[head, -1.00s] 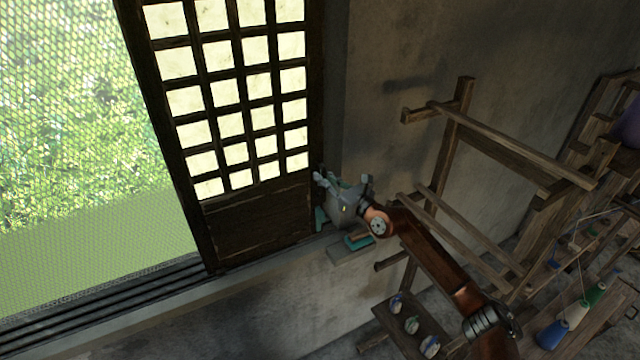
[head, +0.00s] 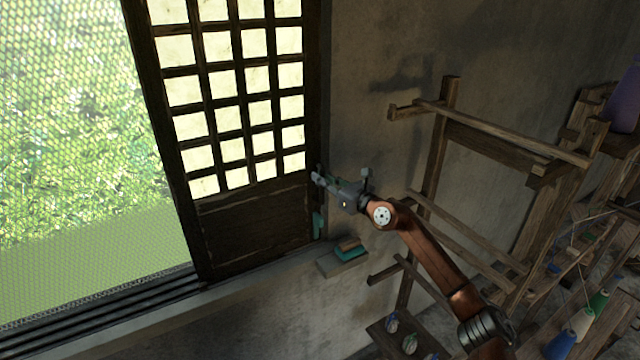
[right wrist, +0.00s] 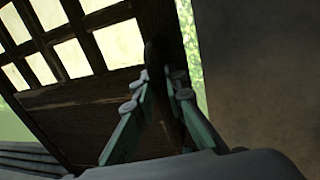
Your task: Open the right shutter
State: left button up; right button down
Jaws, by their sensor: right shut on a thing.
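The right shutter (head: 250,225) is a dark wooden lattice panel with pale panes above a solid lower board. It stands at the right side of the window opening in the head view, and it also shows in the right wrist view (right wrist: 90,110). My right gripper (head: 320,177) is at the shutter's right edge, at the height of the lower board. In the right wrist view its two fingers (right wrist: 162,85) sit on either side of the dark edge, shut on it. Their exact contact is hard to see. My left gripper is not in view.
Left of the shutter is a meshed opening (head: 70,150) onto greenery, with dark sill tracks (head: 100,305) below. A teal and brown stack (head: 346,250) lies on the sill. A wooden rack (head: 440,150) and thread spools (head: 562,345) stand to the right.

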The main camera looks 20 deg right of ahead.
jog(key=shift+d+r, duration=0.1)
jog(key=shift+d, duration=0.15)
jog(key=c, duration=2)
grip_release()
jog(key=shift+o, duration=0.2)
jog(key=shift+a, duration=0.1)
send_near(312, 143)
jog(key=x, duration=0.5)
jog(key=shift+s+r, duration=0.1)
